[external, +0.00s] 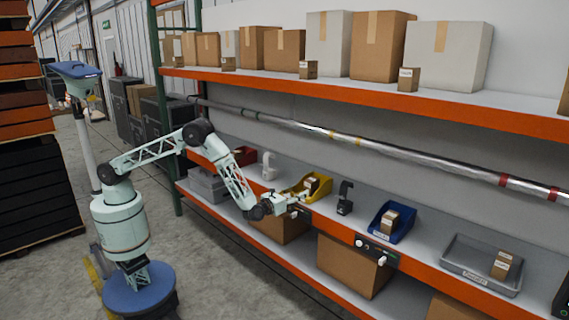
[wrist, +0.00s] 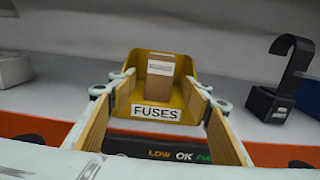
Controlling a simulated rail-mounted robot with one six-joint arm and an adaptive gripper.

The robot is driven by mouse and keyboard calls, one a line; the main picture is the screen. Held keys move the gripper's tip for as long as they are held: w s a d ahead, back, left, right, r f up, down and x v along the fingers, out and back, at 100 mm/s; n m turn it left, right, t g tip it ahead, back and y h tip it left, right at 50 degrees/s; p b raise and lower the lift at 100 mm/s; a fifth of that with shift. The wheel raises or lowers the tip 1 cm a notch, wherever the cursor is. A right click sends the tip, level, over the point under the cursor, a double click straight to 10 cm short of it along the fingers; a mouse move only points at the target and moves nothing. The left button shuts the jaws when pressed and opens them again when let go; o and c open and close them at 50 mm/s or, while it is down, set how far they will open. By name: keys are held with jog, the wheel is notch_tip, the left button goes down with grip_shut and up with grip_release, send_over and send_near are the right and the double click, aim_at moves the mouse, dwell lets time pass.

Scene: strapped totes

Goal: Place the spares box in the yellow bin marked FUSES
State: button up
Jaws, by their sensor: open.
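The yellow bin marked FUSES (wrist: 188,106) stands on the lower shelf, straight ahead of my gripper in the wrist view. It also shows in the external view (external: 296,190), partly behind my gripper. A small brown box (wrist: 160,78) with a white label sits upright inside the bin; its label is too small to read. It shows in the external view as well (external: 312,184). My gripper (wrist: 157,110) is open, its fingers apart in front of the bin with nothing between them. In the external view my gripper (external: 300,200) is at the shelf's front edge.
A black stand (wrist: 285,80) is right of the yellow bin. A blue bin (external: 402,222) and a grey tray (external: 462,270), each with a small box, stand farther right. An orange beam (external: 335,227) edges the shelf. A silver pipe (external: 420,155) runs above.

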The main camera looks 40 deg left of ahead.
jog(key=shift+s+a, duration=0.1)
jog(key=shift+s, duration=0.35)
dwell(0.4)
